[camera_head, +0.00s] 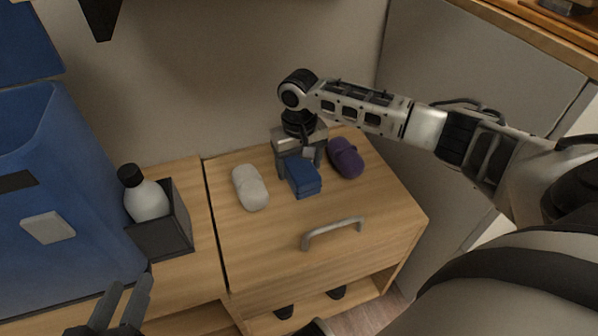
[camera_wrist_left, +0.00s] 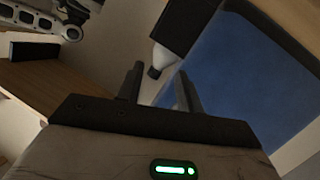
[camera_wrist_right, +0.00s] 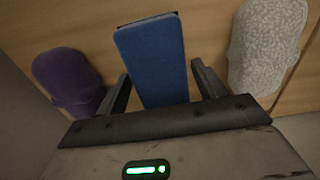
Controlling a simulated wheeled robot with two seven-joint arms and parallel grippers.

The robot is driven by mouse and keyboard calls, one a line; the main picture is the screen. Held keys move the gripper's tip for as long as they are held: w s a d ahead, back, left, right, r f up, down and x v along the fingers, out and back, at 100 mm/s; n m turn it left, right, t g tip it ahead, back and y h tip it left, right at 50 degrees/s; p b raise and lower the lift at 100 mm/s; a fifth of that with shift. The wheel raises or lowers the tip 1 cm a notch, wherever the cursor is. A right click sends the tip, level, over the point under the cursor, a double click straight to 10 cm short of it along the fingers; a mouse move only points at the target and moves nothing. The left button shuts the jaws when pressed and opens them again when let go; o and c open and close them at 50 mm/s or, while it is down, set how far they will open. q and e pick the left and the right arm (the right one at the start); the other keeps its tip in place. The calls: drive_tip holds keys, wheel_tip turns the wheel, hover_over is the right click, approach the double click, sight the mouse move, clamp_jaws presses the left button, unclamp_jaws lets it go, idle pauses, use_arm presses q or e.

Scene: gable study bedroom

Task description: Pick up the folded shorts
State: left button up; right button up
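The folded shorts appear to be the blue folded bundle (camera_head: 303,178) on the wooden drawer cabinet's top (camera_head: 262,228). It also shows in the right wrist view (camera_wrist_right: 152,62), lying between the fingers. My right gripper (camera_head: 300,174) is over the back end of the bundle, with one finger on each side. Its fingers (camera_wrist_right: 160,74) are spread, and I see narrow gaps beside the cloth. Whether they touch it is unclear. My left gripper (camera_head: 131,282) is open and empty at the lower left; its spread fingers also show in the left wrist view (camera_wrist_left: 160,70).
A white bundle (camera_head: 250,187) lies left of the blue one, and a purple bundle (camera_head: 345,158) lies close on its right. A white bottle (camera_head: 147,200) stands in a dark box (camera_head: 166,238). A large blue bin (camera_head: 60,235) is at the left. The cabinet's front top is clear.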

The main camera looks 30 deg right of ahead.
drive_tip(key=c, duration=0.7)
